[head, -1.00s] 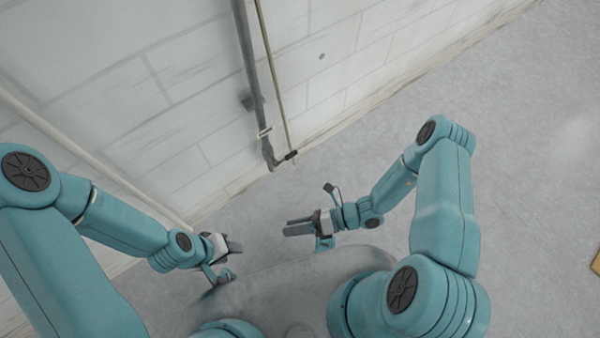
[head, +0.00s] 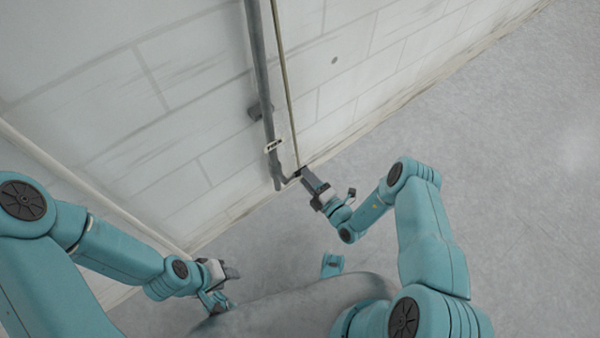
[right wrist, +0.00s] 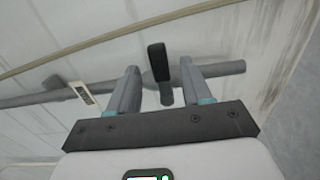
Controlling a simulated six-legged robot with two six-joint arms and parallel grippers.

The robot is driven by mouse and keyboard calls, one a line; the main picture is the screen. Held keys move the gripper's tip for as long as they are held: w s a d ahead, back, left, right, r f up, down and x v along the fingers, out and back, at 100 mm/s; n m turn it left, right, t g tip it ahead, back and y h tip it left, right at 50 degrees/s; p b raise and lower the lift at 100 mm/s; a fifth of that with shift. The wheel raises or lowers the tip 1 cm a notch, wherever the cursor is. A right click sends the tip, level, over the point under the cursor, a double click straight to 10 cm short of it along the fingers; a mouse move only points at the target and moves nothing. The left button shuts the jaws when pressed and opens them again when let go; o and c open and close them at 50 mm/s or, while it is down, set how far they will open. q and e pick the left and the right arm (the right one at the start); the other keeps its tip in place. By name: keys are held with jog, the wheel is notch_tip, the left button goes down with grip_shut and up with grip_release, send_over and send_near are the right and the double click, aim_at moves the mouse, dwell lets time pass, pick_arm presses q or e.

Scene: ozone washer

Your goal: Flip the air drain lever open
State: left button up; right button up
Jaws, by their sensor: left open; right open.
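The air drain lever (right wrist: 157,62) has a black handle and sits on a grey pipe (right wrist: 225,69) near the wall. In the right wrist view it stands between the fingers of my right gripper (right wrist: 160,78), with a gap on each side. In the head view the right gripper (head: 308,180) reaches the pipe's lower end and hides most of the lever. The right gripper is open. My left gripper (head: 231,271) is open and empty, low at the left, away from the lever.
The grey pipe (head: 261,80) runs up the white block wall (head: 200,100), with a small label (head: 273,146) on it. A thin tan line (head: 285,75) runs beside the pipe. Another pale pipe (head: 80,175) is at left. The grey floor (head: 480,150) to the right is clear.

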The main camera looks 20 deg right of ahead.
aim_at(295, 174)
jog(key=shift+b+x, duration=0.35)
jog(key=shift+x, duration=1.6)
grip_shut()
